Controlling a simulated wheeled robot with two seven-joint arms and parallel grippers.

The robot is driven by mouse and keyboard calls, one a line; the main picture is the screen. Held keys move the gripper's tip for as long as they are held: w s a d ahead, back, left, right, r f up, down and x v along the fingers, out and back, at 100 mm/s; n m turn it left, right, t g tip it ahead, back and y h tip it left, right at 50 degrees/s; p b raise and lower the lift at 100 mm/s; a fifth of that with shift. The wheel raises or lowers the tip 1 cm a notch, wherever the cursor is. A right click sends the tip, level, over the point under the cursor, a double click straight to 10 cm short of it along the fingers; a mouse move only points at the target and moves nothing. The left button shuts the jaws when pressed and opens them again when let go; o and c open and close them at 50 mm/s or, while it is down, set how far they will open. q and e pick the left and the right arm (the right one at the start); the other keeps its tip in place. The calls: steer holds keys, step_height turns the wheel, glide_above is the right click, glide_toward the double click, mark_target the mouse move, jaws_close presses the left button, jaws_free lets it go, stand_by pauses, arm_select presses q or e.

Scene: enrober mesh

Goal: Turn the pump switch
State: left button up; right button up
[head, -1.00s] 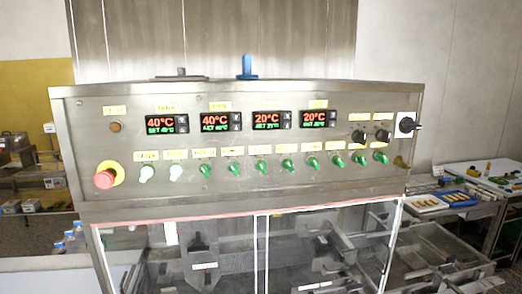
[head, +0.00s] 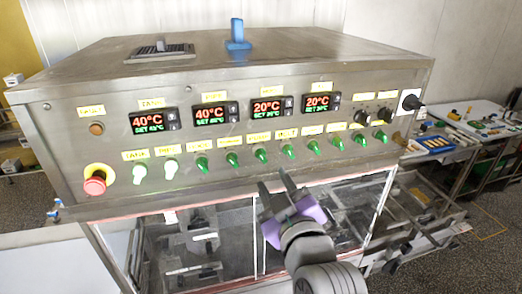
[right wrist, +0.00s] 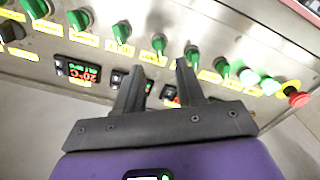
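A row of green rotary switches (head: 261,155) runs along the lower front panel of the steel machine (head: 60,160). The two leftmost (head: 140,174) glow pale green; the others are darker green. Small yellow labels sit above them, too blurred to tell which names the pump switch. My right gripper (head: 275,182) is open and empty, just below and in front of the middle switches. In the right wrist view its fingers (right wrist: 159,70) point at the panel, apart from the nearby switch (right wrist: 158,43). My left gripper is out of view.
A red emergency button (head: 95,183) is at the panel's left end. Temperature displays (head: 217,114) sit above the switches. A side table (head: 470,150) holding trays stands right.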

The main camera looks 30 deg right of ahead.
mark_target(263, 159)
steer(key=shift+p+x, duration=0.8)
steer(key=shift+x, duration=2.85)
steer(key=shift+r, duration=0.1)
jaws_close()
